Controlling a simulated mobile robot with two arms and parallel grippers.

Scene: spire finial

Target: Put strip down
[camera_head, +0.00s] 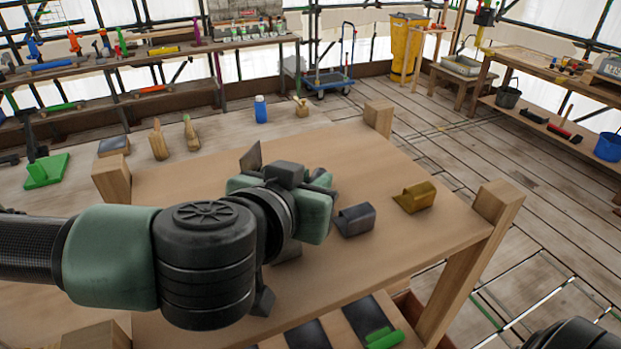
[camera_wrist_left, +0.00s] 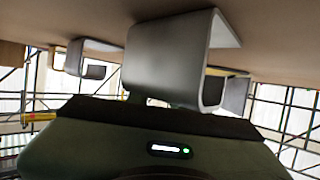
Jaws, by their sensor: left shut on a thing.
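My left gripper (camera_head: 288,198) is over the middle of the wooden table (camera_head: 390,165), shut on a bent grey metal strip. In the left wrist view, which is upside down, this grey strip (camera_wrist_left: 170,65) fills the middle, close to the table surface; I cannot tell if it touches. In the head view the gripper and wrist hide most of it. Another bent grey strip (camera_head: 355,220) lies on the table right of the gripper, and a bent gold strip (camera_head: 414,196) lies further right. A dark flat plate (camera_head: 251,157) stands up behind the gripper. My right gripper is not in view.
Wooden posts (camera_head: 378,118) rise at the table's corners, one at the right (camera_head: 497,202). Behind the table are a blue bottle (camera_head: 261,109), wooden-handled brushes (camera_head: 159,140) and a green stand (camera_head: 46,170). The far right of the tabletop is clear.

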